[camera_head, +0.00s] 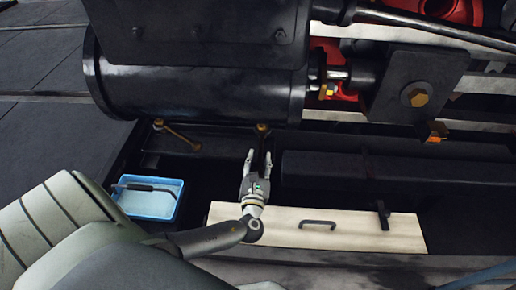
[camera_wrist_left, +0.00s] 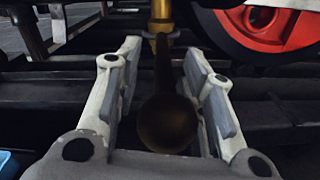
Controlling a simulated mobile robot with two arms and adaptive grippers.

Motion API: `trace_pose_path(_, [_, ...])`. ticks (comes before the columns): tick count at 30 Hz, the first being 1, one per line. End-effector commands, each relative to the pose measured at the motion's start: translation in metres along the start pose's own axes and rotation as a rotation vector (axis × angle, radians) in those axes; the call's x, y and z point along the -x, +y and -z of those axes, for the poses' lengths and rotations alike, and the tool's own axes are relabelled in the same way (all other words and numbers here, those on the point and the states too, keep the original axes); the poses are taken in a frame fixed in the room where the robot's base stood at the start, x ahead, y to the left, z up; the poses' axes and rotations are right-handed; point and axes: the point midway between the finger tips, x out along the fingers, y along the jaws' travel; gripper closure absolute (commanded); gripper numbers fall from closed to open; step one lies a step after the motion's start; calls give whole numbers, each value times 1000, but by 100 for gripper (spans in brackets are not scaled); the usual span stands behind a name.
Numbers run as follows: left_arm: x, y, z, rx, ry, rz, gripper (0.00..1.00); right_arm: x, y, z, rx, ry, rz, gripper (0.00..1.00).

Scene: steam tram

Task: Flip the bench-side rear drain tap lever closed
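Two small brass drain taps sit under the black cylinder (camera_head: 205,92) in the head view. The left tap (camera_head: 158,124) has a brass lever (camera_head: 180,136) slanting down to the right. The right tap (camera_head: 263,127) is directly beyond my left gripper (camera_head: 259,155). In the left wrist view, its brass body (camera_wrist_left: 160,25) is at the top, and a dark lever with a round end (camera_wrist_left: 167,123) points toward the camera. My left gripper (camera_wrist_left: 167,85) is open, its fingers on either side of this lever, with gaps visible. I cannot tell which tap is the rear one. My right gripper is out of view.
A blue tray (camera_head: 150,205) with a dark-handled tool stands left of the gripper. A pale panel (camera_head: 340,232) with a black handle lies below it. A long black box (camera_head: 390,178) is close on the right. The cylinder overhangs above.

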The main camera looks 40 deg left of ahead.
Motion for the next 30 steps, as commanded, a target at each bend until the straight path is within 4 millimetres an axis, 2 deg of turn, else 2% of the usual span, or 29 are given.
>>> trace_pose_path(13, [66, 1, 2, -1, 4, 0, 64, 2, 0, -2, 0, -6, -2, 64])
trace_pose_path(30, [80, 1, 1, -2, 4, -1, 64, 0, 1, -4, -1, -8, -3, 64])
